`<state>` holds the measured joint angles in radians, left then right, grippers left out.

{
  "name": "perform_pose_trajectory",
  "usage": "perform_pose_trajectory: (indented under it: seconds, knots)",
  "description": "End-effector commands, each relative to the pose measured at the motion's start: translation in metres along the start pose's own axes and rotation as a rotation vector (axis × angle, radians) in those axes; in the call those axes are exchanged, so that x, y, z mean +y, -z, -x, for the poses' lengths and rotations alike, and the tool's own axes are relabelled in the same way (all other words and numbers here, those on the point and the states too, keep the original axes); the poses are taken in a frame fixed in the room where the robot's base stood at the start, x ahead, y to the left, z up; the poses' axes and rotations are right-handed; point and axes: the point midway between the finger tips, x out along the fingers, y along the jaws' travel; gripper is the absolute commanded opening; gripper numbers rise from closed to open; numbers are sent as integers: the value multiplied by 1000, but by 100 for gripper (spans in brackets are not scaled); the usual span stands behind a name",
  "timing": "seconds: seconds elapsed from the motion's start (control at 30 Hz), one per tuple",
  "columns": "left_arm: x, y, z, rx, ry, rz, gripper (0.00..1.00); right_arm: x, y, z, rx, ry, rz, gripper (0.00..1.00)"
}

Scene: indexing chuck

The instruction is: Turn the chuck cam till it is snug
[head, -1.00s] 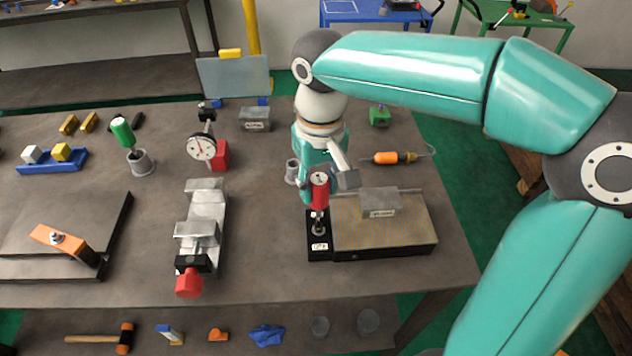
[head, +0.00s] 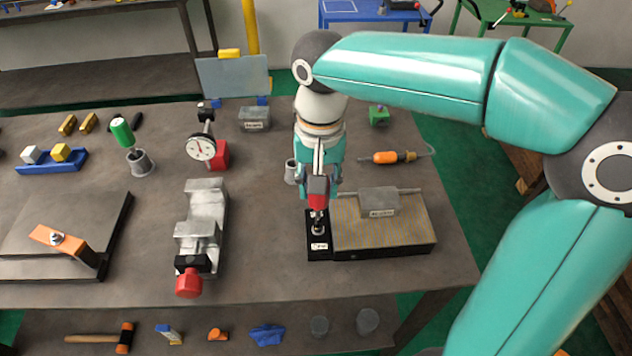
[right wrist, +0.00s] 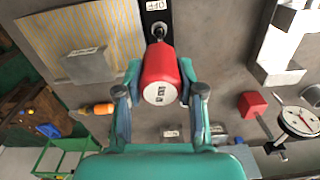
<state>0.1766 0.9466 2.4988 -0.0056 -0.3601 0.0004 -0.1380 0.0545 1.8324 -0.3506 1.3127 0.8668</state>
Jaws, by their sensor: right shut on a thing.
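The chuck (head: 415,237) lies on the bench with a fine-ribbed top and a black end block (head: 318,248) on its left. A key with a red handle (head: 317,186) stands upright on the cam (head: 318,228) in that end block. My right gripper (head: 319,190) comes down from above, shut on the red handle. In the right wrist view its two fingers (right wrist: 160,91) clasp the handle (right wrist: 158,66) from both sides, and the key's lower end meets the cam (right wrist: 158,31). The socket joint itself is too small to judge. My left gripper is in neither current view.
A grey steel block (head: 379,203) sits on the chuck's top. A steel vise (head: 203,228) with a red handle and a dial indicator (head: 201,148) stand to the left. An orange-handled tool (head: 388,157) lies behind the chuck. Bare bench lies between vise and chuck.

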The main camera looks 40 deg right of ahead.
Motion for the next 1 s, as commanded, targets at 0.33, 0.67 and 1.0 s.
perform_pose_trajectory:
  seconds: [0.33, 0.67, 1.0]
  knots:
    - [0, 0, 0, 0, 0, 0, 40, 0, 0, 0, 2, 1, -144, 0]
    - [0, 0, 1, 0, 0, 0, 40, 0, 0, 0, 4, 0, -329, 0]
    - [0, 0, 1, 0, 0, 0, 40, 1, 0, 0, 5, 1, -442, 0]
